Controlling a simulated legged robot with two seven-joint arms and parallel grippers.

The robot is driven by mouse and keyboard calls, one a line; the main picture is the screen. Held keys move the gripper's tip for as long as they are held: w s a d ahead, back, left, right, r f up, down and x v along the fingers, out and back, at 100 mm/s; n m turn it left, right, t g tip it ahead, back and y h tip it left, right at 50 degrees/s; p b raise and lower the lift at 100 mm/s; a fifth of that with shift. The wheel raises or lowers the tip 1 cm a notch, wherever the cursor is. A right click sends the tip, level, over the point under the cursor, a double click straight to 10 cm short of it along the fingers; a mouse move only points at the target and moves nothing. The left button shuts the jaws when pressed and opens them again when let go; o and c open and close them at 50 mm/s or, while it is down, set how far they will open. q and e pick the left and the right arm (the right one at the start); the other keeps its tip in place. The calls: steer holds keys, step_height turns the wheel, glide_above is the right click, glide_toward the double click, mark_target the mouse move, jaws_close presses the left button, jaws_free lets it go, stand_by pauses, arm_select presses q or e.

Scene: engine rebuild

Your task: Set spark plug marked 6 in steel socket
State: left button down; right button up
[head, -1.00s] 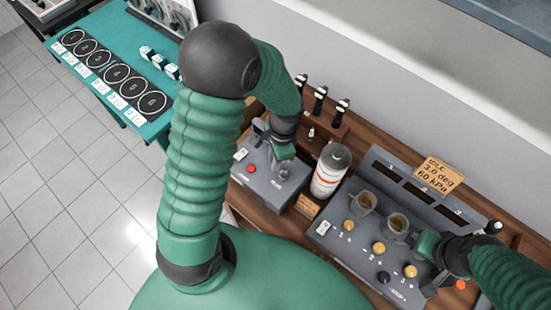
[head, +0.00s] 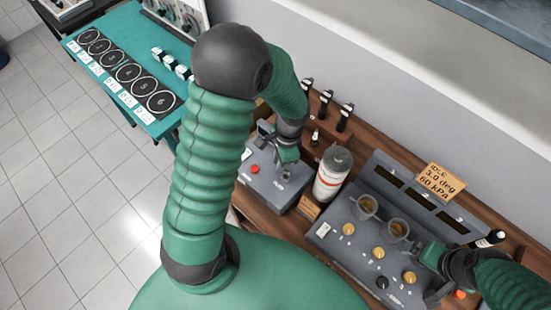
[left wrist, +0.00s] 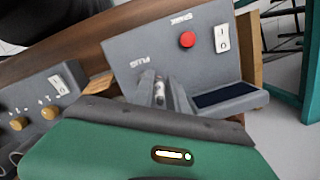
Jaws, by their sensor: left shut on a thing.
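My left gripper (head: 286,153) is over the grey box (head: 268,182) with a red button. In the left wrist view its fingers (left wrist: 158,92) are shut on a small pale and metallic piece, likely the spark plug (left wrist: 160,92), just at the box face (left wrist: 135,48) marked PLUG. The number on the plug cannot be read. The steel socket is hidden behind the fingers, so I cannot tell whether the plug is in it. My right gripper (head: 432,256) is at the right side of the larger grey console; its finger opening cannot be made out.
A white bottle (head: 332,174) stands right of the box. The console (head: 345,262) has cups and yellow knobs. Several dark upright parts (head: 325,103) stand in a wooden rack behind. A teal table (head: 150,122) with numbered black circles is at the left.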

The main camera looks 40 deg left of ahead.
arm_select(q)
steer(key=shift+d+r, duration=0.2)
steer(key=shift+d, duration=0.9)
steer(key=shift+a+f, duration=0.15)
steer(key=shift+a, duration=0.45)
steer(key=shift+d, duration=0.45)
steer(key=shift+d+r, duration=0.25)
steer(key=shift+d, duration=0.75)
steer(key=shift+s+a+p, duration=0.1)
steer(key=shift+a+p, duration=0.2)
steer(key=shift+d, duration=0.4)
steer(key=shift+a+f, duration=0.55)
steer(key=shift+a, duration=0.15)
steer(key=shift+f+b, duration=0.1)
steer(key=shift+b, duration=0.2)
arm_select(e)
steer(key=shift+d, duration=0.3)
arm_select(q)
steer(key=shift+a+f, duration=0.1)
steer(key=shift+f, duration=0.05)
arm_select(e)
steer(key=shift+d+f, duration=0.1)
steer(key=shift+d, duration=0.1)
